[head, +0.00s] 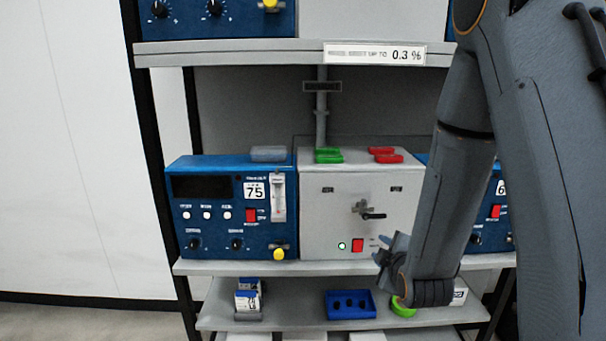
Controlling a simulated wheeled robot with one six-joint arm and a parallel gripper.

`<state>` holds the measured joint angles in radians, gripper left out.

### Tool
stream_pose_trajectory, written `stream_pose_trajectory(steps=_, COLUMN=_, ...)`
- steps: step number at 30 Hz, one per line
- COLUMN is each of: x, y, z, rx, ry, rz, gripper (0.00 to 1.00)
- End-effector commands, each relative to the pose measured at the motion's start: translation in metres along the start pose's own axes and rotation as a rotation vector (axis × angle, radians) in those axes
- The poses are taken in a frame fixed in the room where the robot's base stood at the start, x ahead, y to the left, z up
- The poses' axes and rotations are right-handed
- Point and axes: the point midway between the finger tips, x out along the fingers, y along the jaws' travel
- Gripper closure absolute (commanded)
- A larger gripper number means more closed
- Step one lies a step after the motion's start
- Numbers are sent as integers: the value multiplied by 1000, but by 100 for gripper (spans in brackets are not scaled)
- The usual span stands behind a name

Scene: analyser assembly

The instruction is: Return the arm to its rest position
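My arm comes down from the upper right in the head view, dark grey, in front of the shelf rack. My gripper (384,260) is at its lower end, beside the lower right corner of the light grey analyser box (325,205). The fingers are small and partly hidden by the wrist, so I cannot tell whether they are open or shut. No held object shows at them.
A blue instrument marked 75 (220,235) stands left of the grey box; another blue one (493,238) is partly behind my arm. The lower shelf holds a blue tray (350,313), a green round object (402,308) and small boxes (247,295). Open floor lies left.

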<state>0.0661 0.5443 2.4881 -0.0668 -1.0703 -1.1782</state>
Motion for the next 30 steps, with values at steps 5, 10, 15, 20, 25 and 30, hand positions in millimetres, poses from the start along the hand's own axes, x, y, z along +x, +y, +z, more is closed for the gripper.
stream_pose_trajectory(steps=5, x=-24, y=-25, z=5, rx=262, ry=-128, rz=-218, gripper=69)
stream_pose_trajectory(steps=10, x=-64, y=-51, z=11, rx=513, ry=-310, rz=-398, gripper=69)
stream_pose_trajectory(steps=15, x=-121, y=-73, z=14, rx=746, ry=-542, rz=-541, gripper=69)
stream_pose_trajectory(steps=20, x=-177, y=-87, z=15, rx=921, ry=-768, rz=-624, gripper=69)
stream_pose_trajectory(steps=25, x=-218, y=-93, z=14, rx=1021, ry=-931, rz=-659, gripper=69)
stream_pose_trajectory(steps=30, x=-230, y=-96, z=14, rx=1048, ry=-984, rz=-668, gripper=69)
